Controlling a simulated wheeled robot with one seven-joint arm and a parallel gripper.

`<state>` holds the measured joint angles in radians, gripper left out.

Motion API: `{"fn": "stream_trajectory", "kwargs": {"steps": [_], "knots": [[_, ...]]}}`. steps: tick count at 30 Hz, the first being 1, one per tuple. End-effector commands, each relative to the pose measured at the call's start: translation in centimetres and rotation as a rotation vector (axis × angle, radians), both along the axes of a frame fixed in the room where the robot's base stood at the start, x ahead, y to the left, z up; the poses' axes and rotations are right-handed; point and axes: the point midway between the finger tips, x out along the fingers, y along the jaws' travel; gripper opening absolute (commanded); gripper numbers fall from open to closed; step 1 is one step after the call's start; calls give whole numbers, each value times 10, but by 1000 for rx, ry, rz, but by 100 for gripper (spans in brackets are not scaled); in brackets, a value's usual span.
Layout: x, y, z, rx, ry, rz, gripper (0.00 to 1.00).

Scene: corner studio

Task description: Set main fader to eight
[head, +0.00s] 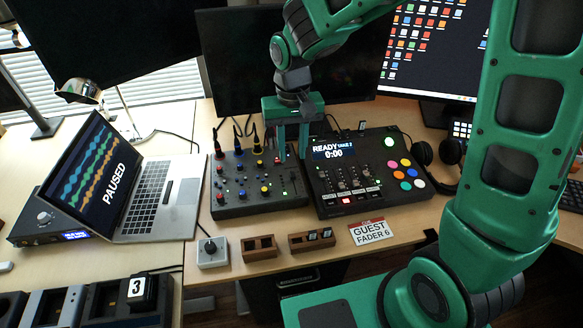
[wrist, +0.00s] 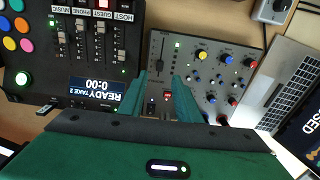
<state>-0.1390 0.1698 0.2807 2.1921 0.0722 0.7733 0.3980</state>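The dark mixer (head: 240,203) with coloured knobs lies on the table in the middle of the head view; it also shows in the wrist view (wrist: 212,60). My gripper (head: 292,155) points down over that edge of the mixer. In the wrist view my gripper (wrist: 160,90) is open, its two green fingers apart with the red cap showing between them. I cannot tell whether either finger touches it.
A second console (head: 350,188) reading "READY 0:00" stands close on the right, with faders labelled HOST, GUEST and MUSIC. A card (head: 370,231) reads "GUEST FADER 6". A laptop (head: 150,200) reading "PAUSED" stands left. Small wooden holders (head: 259,248) lie in front.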

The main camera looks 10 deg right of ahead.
Motion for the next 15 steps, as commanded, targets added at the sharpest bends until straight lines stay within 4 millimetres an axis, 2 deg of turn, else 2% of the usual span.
{"fn": "stream_trajectory", "kwargs": {"steps": [6, 12, 15], "knots": [[-1, 0, -40, -1, 4, 0, 30], [-1, -1, -64, -1, 3, 0, 30], [0, -1, -69, -1, 1, 0, 30]]}}
